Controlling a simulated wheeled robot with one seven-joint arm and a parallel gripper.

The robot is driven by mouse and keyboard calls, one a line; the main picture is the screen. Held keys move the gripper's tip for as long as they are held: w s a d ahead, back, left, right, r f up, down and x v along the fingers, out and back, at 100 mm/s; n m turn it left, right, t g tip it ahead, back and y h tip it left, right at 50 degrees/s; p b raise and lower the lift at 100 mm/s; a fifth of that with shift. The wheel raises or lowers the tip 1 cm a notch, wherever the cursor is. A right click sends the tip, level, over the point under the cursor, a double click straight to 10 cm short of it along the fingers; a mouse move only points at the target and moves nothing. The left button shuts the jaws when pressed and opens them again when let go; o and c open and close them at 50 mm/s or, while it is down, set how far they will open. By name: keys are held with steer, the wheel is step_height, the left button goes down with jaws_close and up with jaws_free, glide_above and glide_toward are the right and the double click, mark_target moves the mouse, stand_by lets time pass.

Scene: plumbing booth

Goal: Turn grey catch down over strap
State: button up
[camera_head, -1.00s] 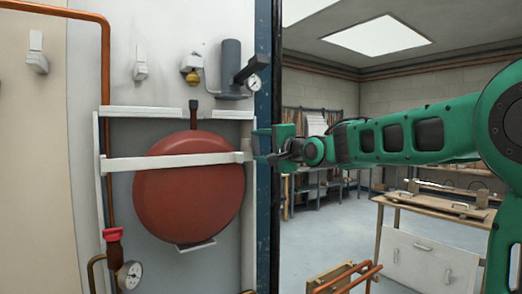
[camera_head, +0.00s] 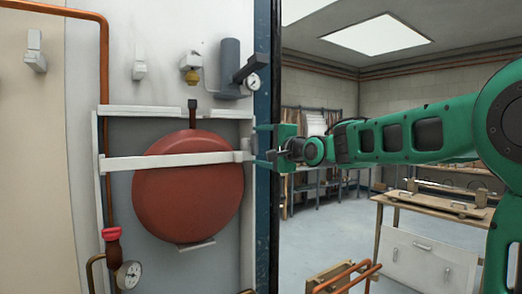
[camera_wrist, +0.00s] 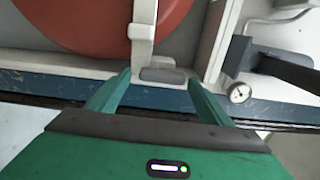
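The white strap (camera_head: 175,160) runs level across the front of a round red tank (camera_head: 187,200). It also shows in the wrist view (camera_wrist: 142,32). The small grey catch (camera_head: 245,144) is at the strap's right end, on the frame's right side, and sticks up above the strap's line. In the wrist view the catch (camera_wrist: 163,75) is a rounded grey block beside the strap's end. My gripper (camera_head: 262,145) is right of the catch, with its fingers pointing left. In the wrist view my gripper (camera_wrist: 160,88) is open and empty, its fingertips spread either side of the catch without visible contact.
A pressure gauge (camera_head: 253,82) and a dark lever (camera_head: 250,68) are above the catch, close to my upper finger's side. The white frame (camera_head: 104,200) surrounds the tank. A blue post (camera_head: 263,220) stands right of it. A copper pipe (camera_head: 105,60) runs down the left.

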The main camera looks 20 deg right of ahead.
steer(key=v, duration=1)
steer(key=shift+s, duration=0.3)
steer(key=shift+d, duration=0.1)
